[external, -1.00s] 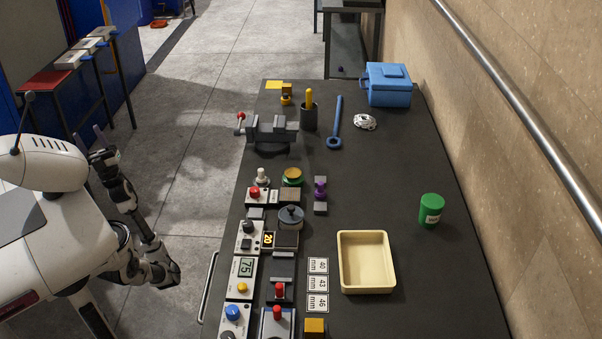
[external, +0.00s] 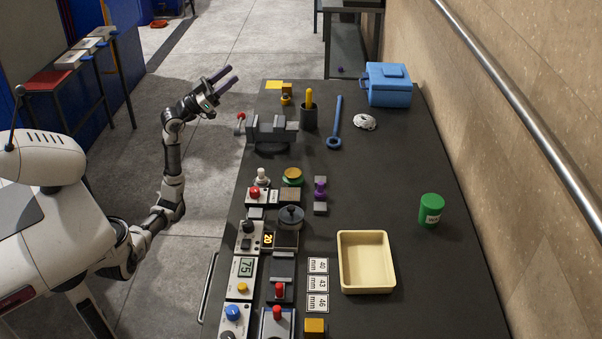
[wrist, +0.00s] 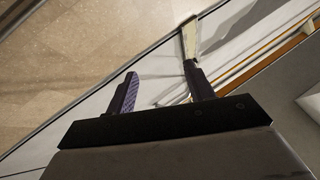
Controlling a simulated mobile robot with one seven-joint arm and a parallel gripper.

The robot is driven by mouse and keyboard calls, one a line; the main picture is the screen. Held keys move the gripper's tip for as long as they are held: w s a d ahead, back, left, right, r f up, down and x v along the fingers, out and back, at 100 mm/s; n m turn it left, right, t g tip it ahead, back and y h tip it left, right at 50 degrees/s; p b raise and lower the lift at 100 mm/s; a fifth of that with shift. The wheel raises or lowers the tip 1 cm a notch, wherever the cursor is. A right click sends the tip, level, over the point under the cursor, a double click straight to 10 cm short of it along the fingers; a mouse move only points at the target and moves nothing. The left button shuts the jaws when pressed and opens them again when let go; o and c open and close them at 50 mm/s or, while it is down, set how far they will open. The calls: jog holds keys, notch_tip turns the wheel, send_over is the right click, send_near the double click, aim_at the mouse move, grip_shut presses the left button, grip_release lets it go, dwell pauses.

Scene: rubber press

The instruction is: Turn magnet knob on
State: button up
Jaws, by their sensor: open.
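Several small control units stand along the left side of the dark table (external: 385,215). One unit carries a black knob (external: 248,227) and another a blue knob (external: 232,312). I cannot tell which of them is the magnet knob. My gripper (external: 226,76) is raised at the table's far left, near the vise (external: 268,130) and well away from both knobs. Its two purple fingers are apart and empty, and they also show in the wrist view (wrist: 161,70). The wrist view shows wall and rail, with no knob in it.
A cream tray (external: 392,262), green jar (external: 431,211) and blue box (external: 388,86) stand farther right. The table's right middle is mostly clear.

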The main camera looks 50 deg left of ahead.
jog(key=w+d+f+m+g, duration=0.1)
jog(key=w+d+f+g, duration=0.25)
jog(key=d, duration=0.25)
jog(key=w+d+f+m+g, duration=0.2)
jog(key=d+g, duration=0.2)
jog(key=d, duration=0.2)
jog(key=n+g+y+p, duration=0.2)
jog(key=g+y, duration=0.7)
jog(key=g, duration=0.6)
send_near(255, 189)
jog(key=f, duration=0.5)
jog(key=f+b, duration=0.1)
jog(key=f, duration=0.2)
jog(key=shift+s+d+f, duration=0.2)
jog(key=shift+d+f, duration=0.1)
jog(key=shift+c, duration=0.4)
jog(key=c, duration=0.9)
